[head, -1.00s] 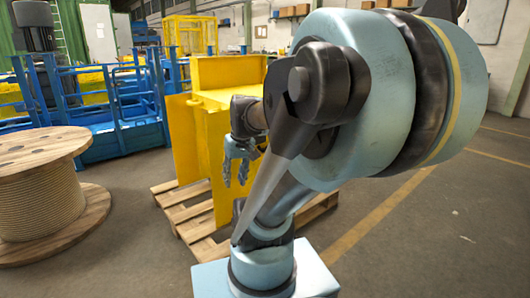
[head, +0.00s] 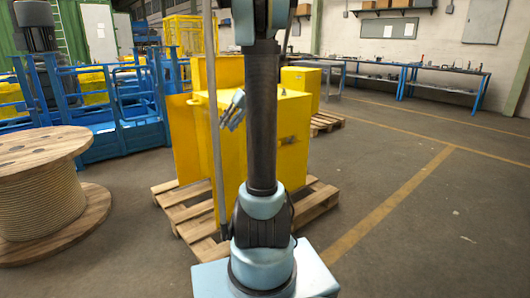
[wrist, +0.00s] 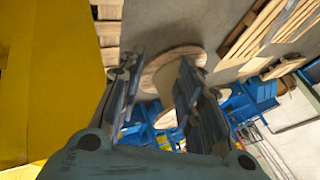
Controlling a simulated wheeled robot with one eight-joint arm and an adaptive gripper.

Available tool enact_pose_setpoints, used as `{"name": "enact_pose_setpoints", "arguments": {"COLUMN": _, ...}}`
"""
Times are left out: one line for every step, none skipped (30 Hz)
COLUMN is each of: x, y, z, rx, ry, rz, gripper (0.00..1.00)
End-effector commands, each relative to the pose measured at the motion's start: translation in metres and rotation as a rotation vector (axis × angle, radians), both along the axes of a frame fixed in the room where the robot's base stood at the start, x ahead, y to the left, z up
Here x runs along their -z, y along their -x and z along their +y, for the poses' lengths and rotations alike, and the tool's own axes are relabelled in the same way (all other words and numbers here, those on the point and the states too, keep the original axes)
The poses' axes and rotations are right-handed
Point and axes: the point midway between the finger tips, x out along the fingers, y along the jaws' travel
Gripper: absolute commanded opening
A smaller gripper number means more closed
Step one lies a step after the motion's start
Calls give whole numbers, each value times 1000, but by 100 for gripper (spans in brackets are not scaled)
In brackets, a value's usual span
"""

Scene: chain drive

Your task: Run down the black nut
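No black nut can be made out in either view. My gripper (head: 232,112) hangs in front of the yellow cabinet (head: 288,135), partly hidden by my own arm column. In the wrist view my gripper (wrist: 158,65) has its two fingers spread apart with nothing between them. The yellow surface (wrist: 45,75) fills the left side of the wrist view, beside the left finger and apart from it as far as I can tell.
The cabinet stands on a wooden pallet (head: 188,212). A large wooden cable spool (head: 42,200) stands at left, with blue metal frames (head: 125,125) behind it. Blue workbenches (head: 440,80) line the far right wall. The floor at right is clear.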

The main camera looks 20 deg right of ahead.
Motion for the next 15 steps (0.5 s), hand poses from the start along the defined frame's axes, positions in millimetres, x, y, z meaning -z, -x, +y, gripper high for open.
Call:
{"name": "enact_pose_setpoints", "arguments": {"x": 1, "y": -17, "z": -9, "rx": -7, "ry": -19, "rz": -14, "gripper": 33}}
{"name": "enact_pose_setpoints", "arguments": {"x": 1, "y": -25, "z": -14, "rx": -12, "ry": -30, "rz": -24, "gripper": 33}}
{"name": "enact_pose_setpoints", "arguments": {"x": 1, "y": -37, "z": -20, "rx": -21, "ry": -46, "rz": -39, "gripper": 33}}
{"name": "enact_pose_setpoints", "arguments": {"x": 2, "y": -46, "z": -24, "rx": -27, "ry": -57, "rz": -49, "gripper": 33}}
{"name": "enact_pose_setpoints", "arguments": {"x": 2, "y": -54, "z": -29, "rx": -33, "ry": -68, "rz": -61, "gripper": 33}}
{"name": "enact_pose_setpoints", "arguments": {"x": 4, "y": -66, "z": -36, "rx": -40, "ry": -83, "rz": -76, "gripper": 33}}
{"name": "enact_pose_setpoints", "arguments": {"x": 5, "y": -74, "z": -41, "rx": -48, "ry": -94, "rz": -88, "gripper": 33}}
{"name": "enact_pose_setpoints", "arguments": {"x": 6, "y": -82, "z": -47, "rx": -53, "ry": -105, "rz": -99, "gripper": 33}}
{"name": "enact_pose_setpoints", "arguments": {"x": 8, "y": -93, "z": -55, "rx": -60, "ry": -119, "rz": -115, "gripper": 33}}
{"name": "enact_pose_setpoints", "arguments": {"x": 10, "y": -101, "z": -60, "rx": -65, "ry": -130, "rz": -128, "gripper": 33}}
{"name": "enact_pose_setpoints", "arguments": {"x": 12, "y": -109, "z": -66, "rx": -71, "ry": -140, "rz": -142, "gripper": 33}}
{"name": "enact_pose_setpoints", "arguments": {"x": 14, "y": -119, "z": -74, "rx": -78, "ry": -154, "rz": -160, "gripper": 33}}
{"name": "enact_pose_setpoints", "arguments": {"x": 17, "y": -126, "z": -81, "rx": -83, "ry": -164, "rz": -173, "gripper": 33}}
{"name": "enact_pose_setpoints", "arguments": {"x": 19, "y": -134, "z": -87, "rx": -89, "ry": -175, "rz": -187, "gripper": 33}}
{"name": "enact_pose_setpoints", "arguments": {"x": 23, "y": -143, "z": -95, "rx": -96, "ry": -188, "rz": -205, "gripper": 33}}
